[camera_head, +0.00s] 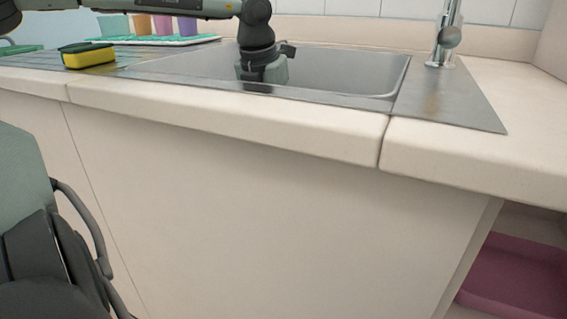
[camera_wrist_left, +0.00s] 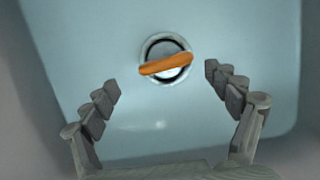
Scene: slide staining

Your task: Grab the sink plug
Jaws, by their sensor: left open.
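The sink plug (camera_wrist_left: 166,65) shows in the left wrist view as an orange bar lying across the round metal drain ring at the bottom of the sink. My left gripper (camera_wrist_left: 162,78) is open and empty above it, with one finger on each side and the plug beyond the fingertips, slightly apart from both. In the head view my left arm comes in from the left and its wrist reaches down into the metal sink basin (camera_head: 345,72). The sink rim hides the fingers and the plug there. My right gripper is not seen.
The chrome tap (camera_head: 449,38) stands behind the sink on the right. Basin walls surround my left gripper. A pink tray (camera_head: 515,272) sits below the counter.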

